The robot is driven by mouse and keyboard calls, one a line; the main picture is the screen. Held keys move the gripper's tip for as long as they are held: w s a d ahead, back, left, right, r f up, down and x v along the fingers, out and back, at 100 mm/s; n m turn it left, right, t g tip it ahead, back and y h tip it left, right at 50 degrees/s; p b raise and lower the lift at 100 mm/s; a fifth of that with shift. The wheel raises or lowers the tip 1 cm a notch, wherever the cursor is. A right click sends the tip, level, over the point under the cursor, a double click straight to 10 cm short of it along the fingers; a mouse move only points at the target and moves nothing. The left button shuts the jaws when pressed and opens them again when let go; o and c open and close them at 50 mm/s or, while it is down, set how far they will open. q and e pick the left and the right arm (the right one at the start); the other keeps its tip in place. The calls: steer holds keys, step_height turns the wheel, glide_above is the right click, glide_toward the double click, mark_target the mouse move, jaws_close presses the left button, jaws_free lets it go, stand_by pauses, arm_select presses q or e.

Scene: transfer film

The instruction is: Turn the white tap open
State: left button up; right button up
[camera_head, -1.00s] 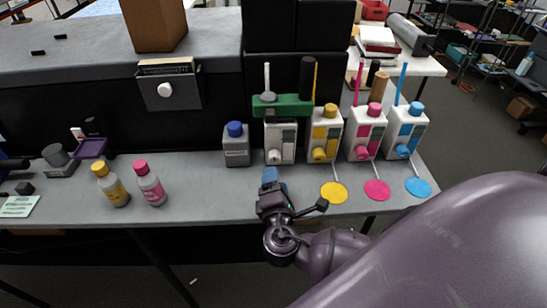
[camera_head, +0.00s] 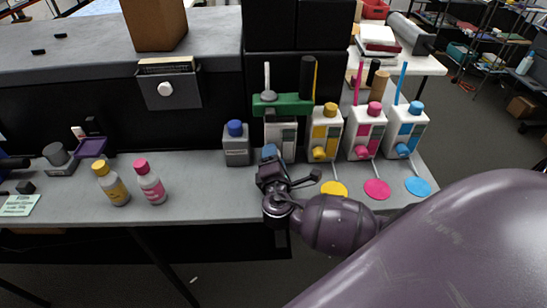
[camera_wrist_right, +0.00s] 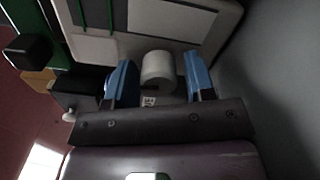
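The white tap (camera_wrist_right: 158,66) is a round white knob on the front of the white dispenser (camera_head: 288,132). In the right wrist view it sits between the two blue fingertips of my right gripper (camera_wrist_right: 160,82). The fingers are open, with a gap on both sides of the knob. In the head view my right gripper (camera_head: 270,153) is just in front of the white dispenser and hides the tap. My left gripper is not in view.
Dispensers with yellow (camera_head: 325,132), magenta (camera_head: 367,132) and cyan (camera_head: 407,130) taps stand to the right. A grey bottle with a blue cap (camera_head: 236,145) stands just left. Yellow-capped (camera_head: 112,184) and pink-capped (camera_head: 150,183) bottles stand farther left.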

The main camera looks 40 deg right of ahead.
steer(key=c, duration=0.7)
steer(key=shift+m+b, duration=0.4)
steer(key=shift+m, duration=0.3)
steer(key=o, duration=0.9)
steer(key=shift+o, duration=0.2)
steer(key=shift+s+a, duration=0.1)
steer(key=v, duration=1)
steer(key=shift+s+a, duration=0.1)
steer(key=shift+s, duration=0.15)
